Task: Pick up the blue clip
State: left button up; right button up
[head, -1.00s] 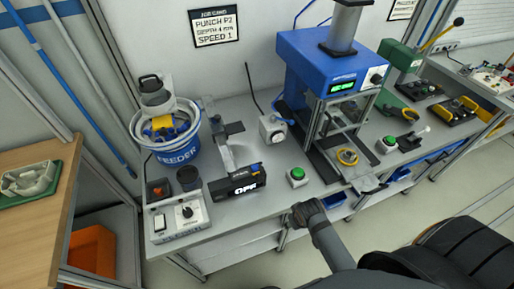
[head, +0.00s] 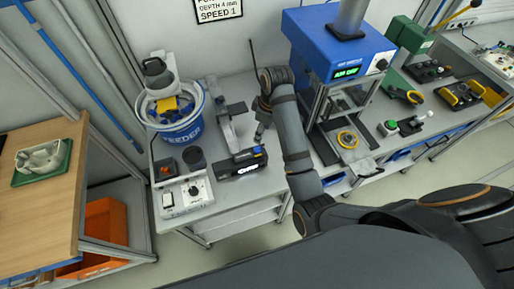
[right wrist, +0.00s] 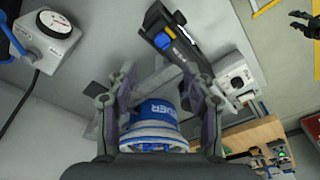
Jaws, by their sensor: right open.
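A small blue piece, which looks like the blue clip (head: 257,151), sits at the right end of the black display box on the bench. It also shows in the right wrist view (right wrist: 163,41), above and beyond the gap between the fingers. My right gripper (right wrist: 164,80) is open, with nothing between its fingers. In the head view my right arm reaches over the bench, and its gripper (head: 262,128) hangs just behind the display box, small and partly hidden by the arm. My left gripper is not in view.
The blue feeder bowl (head: 182,128) stands left of a grey track (head: 226,125). A white control box (head: 187,197) is at the front left. The blue press (head: 335,50) rises right of my arm. A white dial box (right wrist: 48,36) is near the right gripper.

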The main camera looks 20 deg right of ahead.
jog(key=p, duration=0.1)
send_over(257, 149)
jog(key=d, duration=0.1)
notch_tip(257, 149, down, 5)
jog(key=shift+s+d+f, duration=0.1)
jog(key=shift+s, duration=0.05)
jog(key=f+p, duration=0.1)
jog(key=f, duration=0.1)
jog(key=a+f+p, duration=0.1)
jog(key=f, duration=0.1)
jog(key=shift+f+p, duration=0.35)
jog(key=shift+w+f, duration=0.2)
jog(key=shift+f, duration=0.05)
jog(key=c, duration=0.8)
